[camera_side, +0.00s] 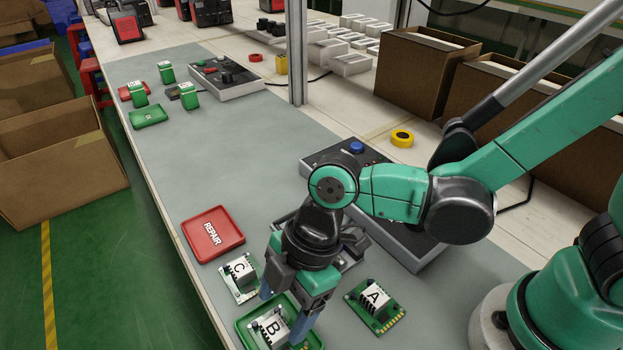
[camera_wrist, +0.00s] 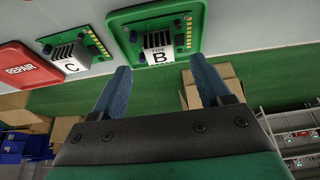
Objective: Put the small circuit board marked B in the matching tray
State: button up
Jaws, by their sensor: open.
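The small circuit board marked B (camera_side: 272,329) lies in a green tray (camera_side: 243,338) at the bottom of the side view. In the wrist view the board (camera_wrist: 158,42) shows its B label and the tray (camera_wrist: 116,18) surrounds it. Any marking on this tray is hidden. My gripper (camera_side: 284,312) is open and empty, its blue fingers over the tray, one on each side of the board in the side view. In the wrist view the fingers (camera_wrist: 160,70) are spread apart below the board, with nothing between them.
A red tray marked REPAIR (camera_side: 212,234) is empty. Board C (camera_side: 240,276) lies between it and the green tray; board A (camera_side: 374,302) lies to the right. A grey control box (camera_side: 412,254) stands behind my gripper.

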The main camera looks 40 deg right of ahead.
jog(key=v, duration=0.8)
jog(key=w+d+m+t+h, duration=0.2)
jog(key=d+m+t, duration=0.1)
jog(key=d+m, duration=0.6)
jog(key=w+d+r+m+t+h, duration=0.1)
jog(key=d+m+t, duration=0.3)
jog(key=d+m, duration=0.5)
jog(key=shift+w+d+r+h, duration=0.3)
jog(key=shift+w+d+h, duration=0.4)
jog(key=shift+w, duration=0.2)
